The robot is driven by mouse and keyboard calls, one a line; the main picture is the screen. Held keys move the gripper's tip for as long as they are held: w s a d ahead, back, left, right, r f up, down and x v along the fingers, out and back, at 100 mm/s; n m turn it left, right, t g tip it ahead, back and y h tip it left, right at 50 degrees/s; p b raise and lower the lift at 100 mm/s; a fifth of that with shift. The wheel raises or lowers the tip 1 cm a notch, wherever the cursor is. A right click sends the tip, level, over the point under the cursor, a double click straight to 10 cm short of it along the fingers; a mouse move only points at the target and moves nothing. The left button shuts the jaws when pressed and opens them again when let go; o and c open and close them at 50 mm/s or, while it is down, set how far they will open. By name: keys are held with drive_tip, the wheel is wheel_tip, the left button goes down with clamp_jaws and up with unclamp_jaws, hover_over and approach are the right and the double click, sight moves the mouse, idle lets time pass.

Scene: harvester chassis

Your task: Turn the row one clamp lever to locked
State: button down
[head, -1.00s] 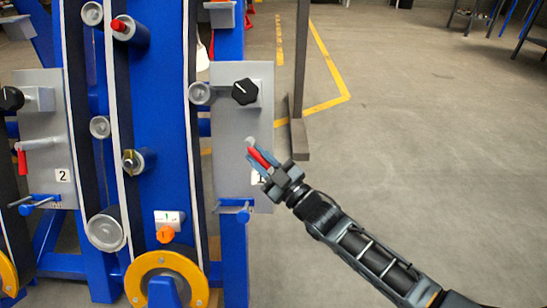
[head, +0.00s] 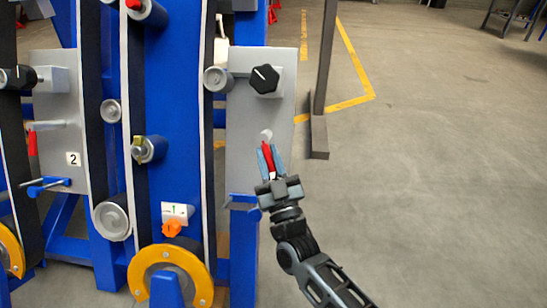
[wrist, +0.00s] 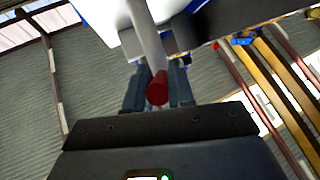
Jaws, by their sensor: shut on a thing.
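The row one clamp lever has a grey pivot (head: 266,135) on the grey right-hand panel (head: 244,115) and a red handle (head: 267,156). It points nearly straight down, tilted slightly right. My gripper (head: 272,160) is shut on the red handle from below, with its fingers on either side. In the wrist view, the grey shaft (wrist: 147,35) and the red handle end (wrist: 157,88) lie between my gripper's fingers (wrist: 157,90). The panel's number label is hidden behind my gripper.
A black knob (head: 264,79) sits above the lever. The row two panel (head: 55,100), at left, has a red-handled lever (head: 33,142) hanging down. An orange knob (head: 172,229) is low on the blue frame. A dark post (head: 323,80) stands behind at right. Open floor lies right.

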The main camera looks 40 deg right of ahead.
drive_tip(key=shift+a+f+m+h, duration=0.25)
drive_tip(key=shift+m+h, duration=0.55)
drive_tip(key=shift+h, duration=0.1)
drive_tip(key=c, duration=1.1)
unclamp_jaws()
drive_tip(key=shift+r, duration=0.1)
drive_tip(key=shift+o, duration=0.2)
drive_tip(key=p+v, duration=0.1)
drive_tip(key=v, duration=0.6)
drive_tip(key=shift+s, duration=0.35)
drive_tip(key=shift+a, duration=0.1)
